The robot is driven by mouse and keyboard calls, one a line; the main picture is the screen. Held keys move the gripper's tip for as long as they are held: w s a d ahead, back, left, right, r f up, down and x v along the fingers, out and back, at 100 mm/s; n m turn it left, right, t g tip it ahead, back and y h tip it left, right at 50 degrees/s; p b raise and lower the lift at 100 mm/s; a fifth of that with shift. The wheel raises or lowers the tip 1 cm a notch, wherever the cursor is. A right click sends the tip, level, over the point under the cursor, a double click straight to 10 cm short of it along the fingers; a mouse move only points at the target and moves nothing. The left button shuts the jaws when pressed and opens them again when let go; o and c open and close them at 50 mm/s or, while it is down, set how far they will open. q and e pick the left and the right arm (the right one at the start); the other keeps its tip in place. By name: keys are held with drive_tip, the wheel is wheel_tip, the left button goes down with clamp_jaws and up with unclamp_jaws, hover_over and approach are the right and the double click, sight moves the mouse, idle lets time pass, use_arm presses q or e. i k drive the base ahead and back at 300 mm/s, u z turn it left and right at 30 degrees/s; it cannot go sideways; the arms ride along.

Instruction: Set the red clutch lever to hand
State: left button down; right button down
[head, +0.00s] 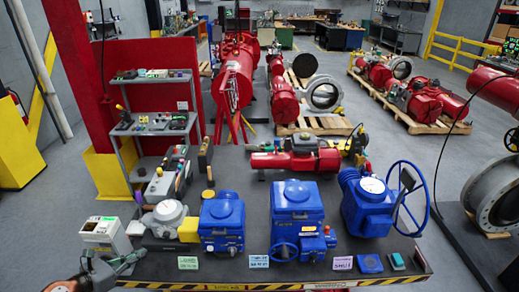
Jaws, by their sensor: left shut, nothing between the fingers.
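Blue valve actuators stand in a row on the dark workbench (222,271). The right actuator (366,207) has a large blue handwheel (424,200). The left one (222,217) is boxy. My left gripper (122,264) is shut and empty at the bench's front left corner, well left of the blue actuators. My right gripper is not in view.
A red cylinder actuator (290,160) lies behind the blue row. A grey round housing (164,217) and a pale box (102,236) stand at the bench's left. Small labels and a blue pad (370,264) lie along the striped front edge. A grey shelf (150,126) stands behind left.

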sight(368, 167)
drive_tip(key=z, duration=0.05)
drive_tip(key=i, duration=0.85)
drive_tip(key=z, duration=1.1)
drive_tip(key=i, duration=0.75)
drive_tip(key=z, duration=0.85)
